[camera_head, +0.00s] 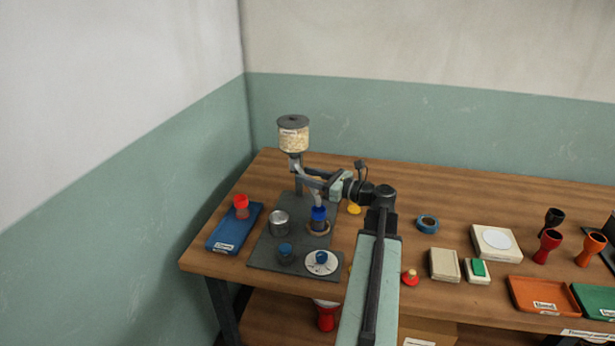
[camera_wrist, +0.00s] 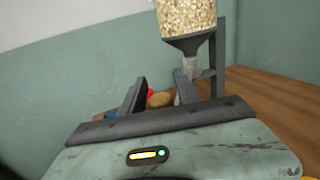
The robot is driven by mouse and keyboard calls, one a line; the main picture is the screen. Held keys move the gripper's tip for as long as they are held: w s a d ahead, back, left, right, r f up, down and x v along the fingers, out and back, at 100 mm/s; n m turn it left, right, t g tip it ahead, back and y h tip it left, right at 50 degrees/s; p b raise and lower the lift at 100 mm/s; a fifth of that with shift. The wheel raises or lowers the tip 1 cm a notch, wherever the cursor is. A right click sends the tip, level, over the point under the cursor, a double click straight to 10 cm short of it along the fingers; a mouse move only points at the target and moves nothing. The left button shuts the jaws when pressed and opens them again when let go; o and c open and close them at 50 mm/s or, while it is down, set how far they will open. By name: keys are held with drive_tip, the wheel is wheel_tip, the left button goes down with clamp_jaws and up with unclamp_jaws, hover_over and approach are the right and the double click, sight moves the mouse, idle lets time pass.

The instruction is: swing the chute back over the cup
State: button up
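A hopper (camera_head: 294,138) of pale grains stands at the back of a dark grey base plate (camera_head: 262,255). A light grey chute (camera_head: 318,194) runs from under it down and right, its lower end appearing above a blue drum (camera_head: 319,214) in a tan ring. A metal cup (camera_head: 279,222) stands on the plate to the left of that end. My gripper (camera_head: 318,180) reaches in from the right at the chute's height. In the wrist view my gripper (camera_wrist: 158,92) has its fingers apart, with the hopper (camera_wrist: 187,18) beyond; I cannot tell whether they touch the chute.
A blue tray (camera_head: 222,238) with a red item (camera_head: 241,204) lies left of the plate. Two small blue-topped items stand at the plate's front. A yellow item (camera_head: 354,209) is near my wrist. Tape, boxes, trays and several goblet drums occupy the table's right side.

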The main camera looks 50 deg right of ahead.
clamp_jaws()
idle(1.2)
